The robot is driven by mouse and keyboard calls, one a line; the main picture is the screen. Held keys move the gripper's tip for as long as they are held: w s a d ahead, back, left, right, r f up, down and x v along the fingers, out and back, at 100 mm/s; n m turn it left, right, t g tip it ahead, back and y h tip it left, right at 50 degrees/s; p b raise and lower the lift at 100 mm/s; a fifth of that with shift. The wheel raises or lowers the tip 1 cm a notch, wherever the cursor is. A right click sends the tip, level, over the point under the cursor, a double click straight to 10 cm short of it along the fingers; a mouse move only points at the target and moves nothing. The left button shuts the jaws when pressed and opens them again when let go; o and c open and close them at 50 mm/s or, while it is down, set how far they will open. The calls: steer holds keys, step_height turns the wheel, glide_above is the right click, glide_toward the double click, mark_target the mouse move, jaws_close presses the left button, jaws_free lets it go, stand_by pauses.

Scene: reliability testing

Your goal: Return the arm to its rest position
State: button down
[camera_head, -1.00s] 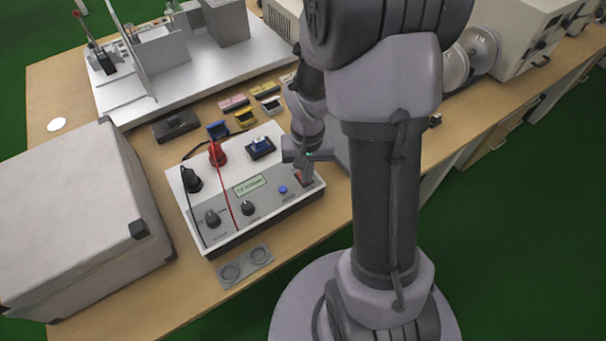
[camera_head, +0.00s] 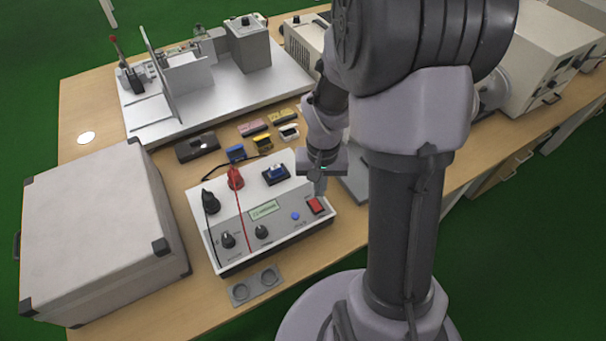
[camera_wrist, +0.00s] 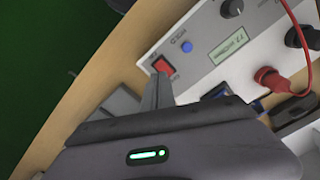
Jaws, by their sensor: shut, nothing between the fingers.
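My gripper (camera_head: 320,185) is shut and empty. In the head view it hangs above the right end of a white test device, just above and beside its red switch (camera_head: 315,205). In the wrist view the closed fingers (camera_wrist: 155,92) point toward the red switch (camera_wrist: 163,66); whether they touch it I cannot tell. The test device (camera_head: 285,220) has a small green display (camera_head: 264,210), a blue button (camera_head: 295,216), dark knobs, and black and red plugs with cables. My arm covers much of the right side of the head view.
A large grey case (camera_head: 95,225) stands at the left of the wooden table. A metal rig on a white plate (camera_head: 215,95) is at the back. Several small coloured blocks lie behind the device. A grey two-ring holder (camera_head: 255,285) lies in front. White instruments (camera_head: 550,60) stand back right.

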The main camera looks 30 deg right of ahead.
steer(key=s+a+r+t, duration=0.1)
steer(key=a+r, duration=0.2)
steer(key=r, duration=0.3)
steer(key=s+a+r+t, duration=0.1)
steer(key=a+r+t, duration=0.15)
steer(key=r, duration=0.45)
steer(key=s+a+r+n+t+y, duration=0.1)
steer(key=s+a+r+t+y, duration=0.1)
steer(key=s+a+r, duration=0.7)
steer(key=shift+s, duration=0.15)
